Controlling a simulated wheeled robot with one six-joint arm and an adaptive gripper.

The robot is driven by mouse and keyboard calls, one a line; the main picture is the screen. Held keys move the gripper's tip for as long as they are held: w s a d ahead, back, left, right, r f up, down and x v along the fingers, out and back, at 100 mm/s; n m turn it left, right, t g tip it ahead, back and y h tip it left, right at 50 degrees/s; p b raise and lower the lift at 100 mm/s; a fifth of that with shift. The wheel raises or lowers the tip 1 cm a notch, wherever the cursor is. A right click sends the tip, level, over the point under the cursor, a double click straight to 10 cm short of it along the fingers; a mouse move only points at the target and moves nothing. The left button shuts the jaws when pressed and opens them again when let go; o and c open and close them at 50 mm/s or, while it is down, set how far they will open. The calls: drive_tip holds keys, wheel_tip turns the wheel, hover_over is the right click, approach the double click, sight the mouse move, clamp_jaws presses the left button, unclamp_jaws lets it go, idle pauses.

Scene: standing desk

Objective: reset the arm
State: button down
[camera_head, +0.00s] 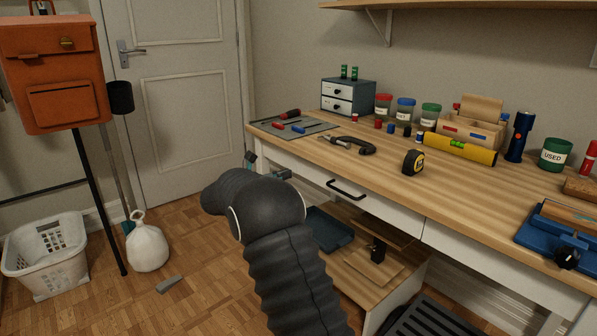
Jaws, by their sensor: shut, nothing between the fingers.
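My arm (275,230) rises from the bottom middle of the head view, dark and ribbed, and bends to the left at its top. Its end points away from the camera. Nothing held can be seen. The arm stands in front of the wooden desk (330,163) and covers part of its left front.
A blue tool (555,240) sits at the right. A laundry basket (45,250) and white bag (148,247) stand left on open floor.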

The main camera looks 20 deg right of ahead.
drive_tip(key=s+a+f+m+g+y, duration=0.45)
drive_tip(key=s+f+m+y, duration=0.3)
drive_tip(key=s+f, duration=0.6)
drive_tip(key=s+a+r+m+t+y, duration=0.1)
drive_tip(key=s+a+r+m+y, duration=0.1)
drive_tip(key=s, duration=0.9)
drive_tip(key=s+a+r+m+t+y, duration=0.1)
drive_tip(key=s+r+m+y, duration=0.3)
drive_tip(key=s, duration=0.8)
drive_tip(key=s+a+r+m+t+y, duration=0.2)
drive_tip(key=s+r+m, duration=0.4)
drive_tip(key=s, duration=0.6)
drive_tip(key=shift+a+m+y, duration=0.55)
drive_tip(key=shift+m+y, duration=0.2)
drive_tip(key=shift+m, duration=0.5)
